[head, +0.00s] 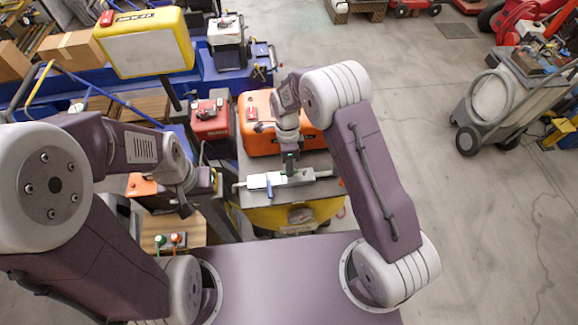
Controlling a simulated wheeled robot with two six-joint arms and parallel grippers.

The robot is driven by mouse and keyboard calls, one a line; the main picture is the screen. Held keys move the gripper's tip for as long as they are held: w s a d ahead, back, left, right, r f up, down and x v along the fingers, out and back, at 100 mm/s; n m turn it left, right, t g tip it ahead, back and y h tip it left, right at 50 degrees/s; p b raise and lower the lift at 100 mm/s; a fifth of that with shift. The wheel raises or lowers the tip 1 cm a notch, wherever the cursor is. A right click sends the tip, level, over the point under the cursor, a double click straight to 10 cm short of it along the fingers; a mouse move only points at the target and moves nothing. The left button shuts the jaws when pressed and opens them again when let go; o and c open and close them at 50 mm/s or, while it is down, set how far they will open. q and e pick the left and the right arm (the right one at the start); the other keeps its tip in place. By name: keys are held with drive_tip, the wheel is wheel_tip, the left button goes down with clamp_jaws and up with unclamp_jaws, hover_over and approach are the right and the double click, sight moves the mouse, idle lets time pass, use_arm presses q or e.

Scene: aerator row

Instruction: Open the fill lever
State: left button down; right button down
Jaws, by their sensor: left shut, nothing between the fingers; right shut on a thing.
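A white valve row (259,181) with pipe ends at both sides lies across a grey table in the middle of the head view. A blue lever (269,188) on it points toward me. My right gripper (290,174) reaches down onto the row, just right of the blue lever. It is shut on a small part of the row, which its fingers mostly hide; I cannot tell if this is the fill lever. My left gripper (186,208) is shut and empty, left of the row and apart from it.
An orange case (259,138) and a red box (210,122) stand behind the row. A box with green and red buttons (172,241) is near my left gripper. A yellow-framed lamp (145,45) rises at the back left.

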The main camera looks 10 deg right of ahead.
drive_tip(key=shift+w+r, duration=0.1)
drive_tip(key=shift+w, duration=0.05)
drive_tip(key=c, duration=1.4)
unclamp_jaws()
wheel_tip(320, 180, up, 9)
drive_tip(key=w+b, duration=0.1)
drive_tip(key=shift+w, duration=0.35)
